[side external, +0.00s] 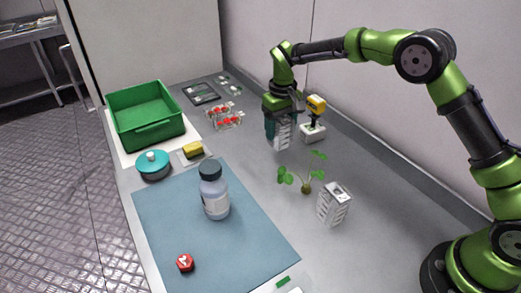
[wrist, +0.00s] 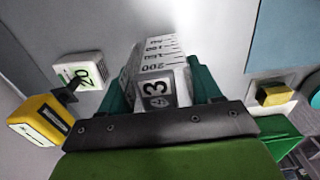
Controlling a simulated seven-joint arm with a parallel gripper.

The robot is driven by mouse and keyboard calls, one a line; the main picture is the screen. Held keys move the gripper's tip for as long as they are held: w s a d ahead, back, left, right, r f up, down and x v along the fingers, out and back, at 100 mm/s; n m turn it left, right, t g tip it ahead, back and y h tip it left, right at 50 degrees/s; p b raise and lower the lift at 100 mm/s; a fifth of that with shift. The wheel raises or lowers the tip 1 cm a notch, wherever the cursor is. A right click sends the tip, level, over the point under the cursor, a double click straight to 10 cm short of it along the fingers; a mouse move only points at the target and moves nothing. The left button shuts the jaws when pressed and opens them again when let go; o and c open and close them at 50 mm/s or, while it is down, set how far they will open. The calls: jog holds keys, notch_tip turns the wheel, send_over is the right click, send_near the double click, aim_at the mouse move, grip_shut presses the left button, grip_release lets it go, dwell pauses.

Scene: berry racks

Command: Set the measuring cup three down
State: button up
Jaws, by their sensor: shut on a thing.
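My gripper (side external: 279,123) is shut on a white measuring cup (side external: 284,136) with dark graduation marks. In the wrist view the cup (wrist: 155,60) carries a "3" label and sits between the teal fingers of my gripper (wrist: 160,86). The cup hangs below my gripper over the back part of the grey counter. I cannot tell whether its lower end touches the counter. A second white marked cup (side external: 333,205) stands apart on the counter, nearer the camera.
A yellow device on a white base (side external: 312,134) is close right of the held cup. A green seedling (side external: 305,186) stands between the cups. A bottle (side external: 214,197) stands on the blue mat (side external: 165,221). Berry racks (side external: 226,118), a yellow sponge (side external: 193,149) and a green crate (side external: 158,133) lie left.

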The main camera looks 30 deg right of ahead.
jog(key=shift+w+a+f, duration=0.15)
jog(key=shift+w+f, duration=0.65)
jog(key=shift+f, duration=0.15)
jog(key=shift+w+a+f, duration=0.1)
jog(key=shift+w+f, duration=0.7)
jog(key=shift+f, duration=0.15)
jog(key=shift+f, duration=0.2)
jog(key=o, duration=1.1)
jog(key=shift+c, duration=0.2)
